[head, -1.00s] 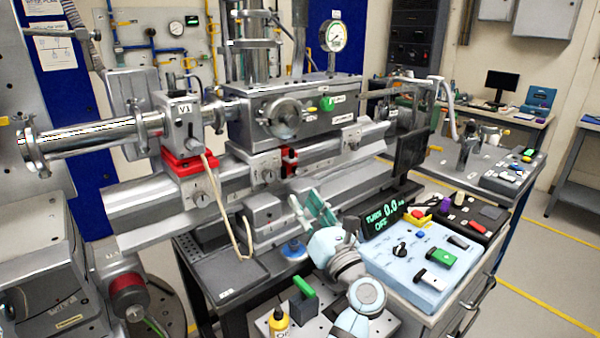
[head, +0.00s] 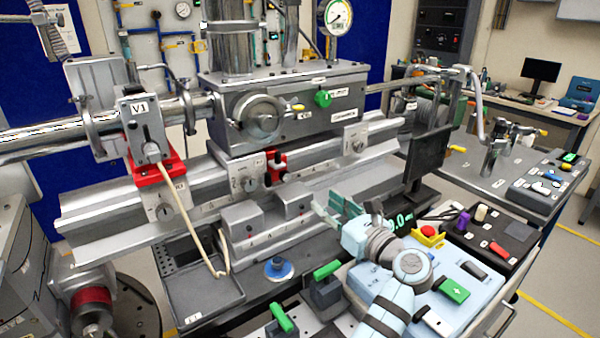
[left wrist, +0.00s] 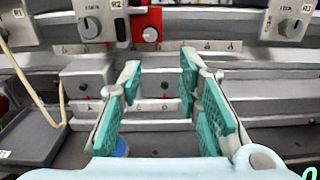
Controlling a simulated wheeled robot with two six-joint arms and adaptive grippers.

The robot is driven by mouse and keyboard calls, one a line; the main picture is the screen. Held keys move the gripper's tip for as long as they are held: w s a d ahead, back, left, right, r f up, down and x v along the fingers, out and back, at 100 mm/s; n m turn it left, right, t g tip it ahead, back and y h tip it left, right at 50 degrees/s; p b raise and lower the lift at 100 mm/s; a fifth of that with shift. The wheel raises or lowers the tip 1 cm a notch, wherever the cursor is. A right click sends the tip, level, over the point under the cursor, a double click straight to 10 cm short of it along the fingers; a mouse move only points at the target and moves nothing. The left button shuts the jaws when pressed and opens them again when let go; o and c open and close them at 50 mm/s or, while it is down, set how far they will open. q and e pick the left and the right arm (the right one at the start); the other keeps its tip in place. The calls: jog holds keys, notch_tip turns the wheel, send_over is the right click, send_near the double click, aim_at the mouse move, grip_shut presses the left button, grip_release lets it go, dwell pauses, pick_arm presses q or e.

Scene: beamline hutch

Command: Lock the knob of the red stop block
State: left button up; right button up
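The red stop block (head: 276,167) sits on the grey rail beside the R2 rider (head: 246,173). In the left wrist view the red block (left wrist: 146,18) shows at the top, with a small light knob (left wrist: 150,34) on its front face. My left gripper (head: 336,205) has teal finger pads, is open and empty, and is in front of the rail, lower right of the red block in the head view. In the left wrist view the open left gripper (left wrist: 160,72) points toward the rail, with the red block beyond and above its fingertips. The knob's lock state is too small to read. My right gripper is not in view.
Grey blocks (head: 250,224) stand on the lower ledge before the rail. The V1 post (head: 145,125) stands on a red base at left, with a hanging cable. A blue control panel (head: 455,290) and a dark screen (head: 428,155) are at right.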

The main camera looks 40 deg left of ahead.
pick_arm(q)
send_near(287, 176)
jog(key=a, duration=0.2)
jog(key=x, duration=0.6)
jog(key=shift+w+a+f, duration=0.1)
jog(key=shift+w+a, duration=0.05)
jog(key=shift+w, duration=0.3)
jog(key=shift+a, duration=0.5)
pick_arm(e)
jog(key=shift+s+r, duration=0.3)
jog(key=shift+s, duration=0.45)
pick_arm(q)
jog(key=shift+w, duration=0.1)
jog(key=shift+c, duration=0.5)
grip_shut()
